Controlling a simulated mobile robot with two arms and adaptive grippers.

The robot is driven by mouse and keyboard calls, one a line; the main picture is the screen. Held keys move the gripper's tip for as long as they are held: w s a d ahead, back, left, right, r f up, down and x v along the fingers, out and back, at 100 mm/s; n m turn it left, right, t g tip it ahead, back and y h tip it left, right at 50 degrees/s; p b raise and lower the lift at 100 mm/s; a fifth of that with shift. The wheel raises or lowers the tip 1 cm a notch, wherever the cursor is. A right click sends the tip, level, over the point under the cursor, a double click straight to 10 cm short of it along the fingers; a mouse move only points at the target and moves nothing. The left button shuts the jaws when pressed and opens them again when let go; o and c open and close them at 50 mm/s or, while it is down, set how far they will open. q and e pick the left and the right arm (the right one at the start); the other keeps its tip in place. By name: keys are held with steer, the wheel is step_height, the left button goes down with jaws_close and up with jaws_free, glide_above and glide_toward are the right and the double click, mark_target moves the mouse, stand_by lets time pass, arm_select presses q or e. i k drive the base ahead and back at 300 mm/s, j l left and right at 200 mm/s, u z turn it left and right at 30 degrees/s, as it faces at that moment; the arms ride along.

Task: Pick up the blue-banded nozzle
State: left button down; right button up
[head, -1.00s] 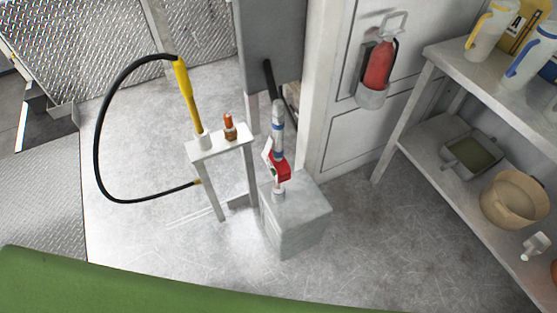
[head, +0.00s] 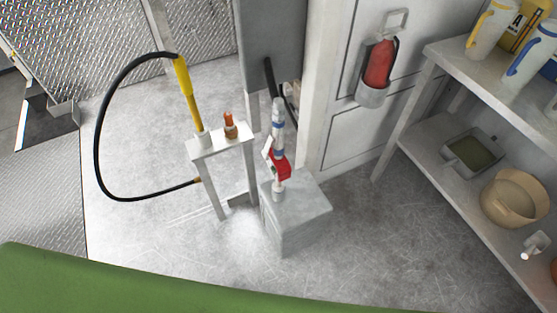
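The blue-banded nozzle (head: 278,127) stands upright on a grey block (head: 297,228) near the middle of the head view. It has a grey-white body with blue bands and a red part (head: 281,167) with a white tag low on it. A dark hose (head: 270,78) shows behind its top. Neither of my grippers is in view.
A white stand (head: 221,146) to the left holds a yellow nozzle (head: 186,90) on a looping black hose (head: 98,140) and a small orange-capped item (head: 230,126). A shelf (head: 440,113) with jugs and basins is at right. A fire extinguisher (head: 379,65) hangs behind. Green surface (head: 90,285) crosses the front.

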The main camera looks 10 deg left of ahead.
mark_target(277, 158)
steer(key=i+j+z, duration=0.1)
steer(key=z, duration=0.3)
steer(key=j+z, duration=0.6)
steer(key=z, duration=0.15)
steer(key=j+z, duration=0.35)
steer(key=l, duration=0.1)
